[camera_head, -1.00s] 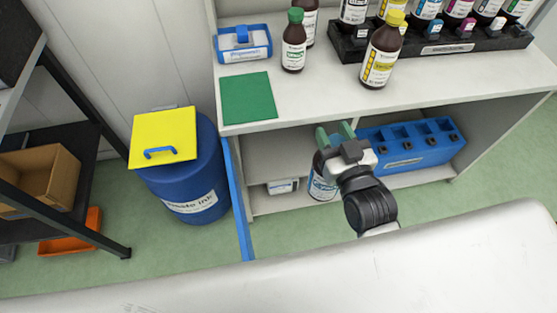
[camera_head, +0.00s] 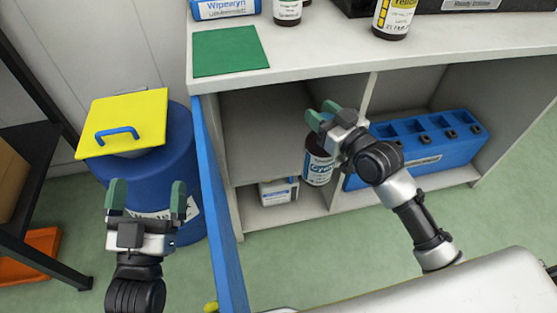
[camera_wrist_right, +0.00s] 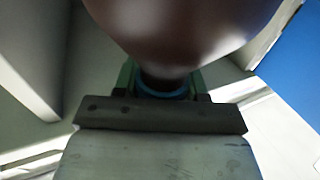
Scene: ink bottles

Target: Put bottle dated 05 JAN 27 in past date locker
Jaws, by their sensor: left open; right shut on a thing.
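My right gripper (camera_head: 328,116) is shut on a dark brown bottle (camera_head: 318,162) with a white and blue label reading something like "Cyan". The bottle hangs below the fingers at the front of the lower cabinet, near the upright divider. In the right wrist view the blurred bottle body (camera_wrist_right: 185,30) fills the top, with a blue ring at its neck between the fingers. Its date is not readable. The left lower compartment (camera_head: 262,135) is open at the front. My left gripper (camera_head: 147,198) is open and empty, in front of the blue drum.
A blue door (camera_head: 218,200) stands open at the cabinet's left side. A small white and blue box (camera_head: 278,191) sits inside. A blue rack (camera_head: 420,148) fills the right compartment. A blue drum (camera_head: 180,165) with a yellow lid (camera_head: 125,118) stands left. A green mat (camera_head: 230,51) lies on top.

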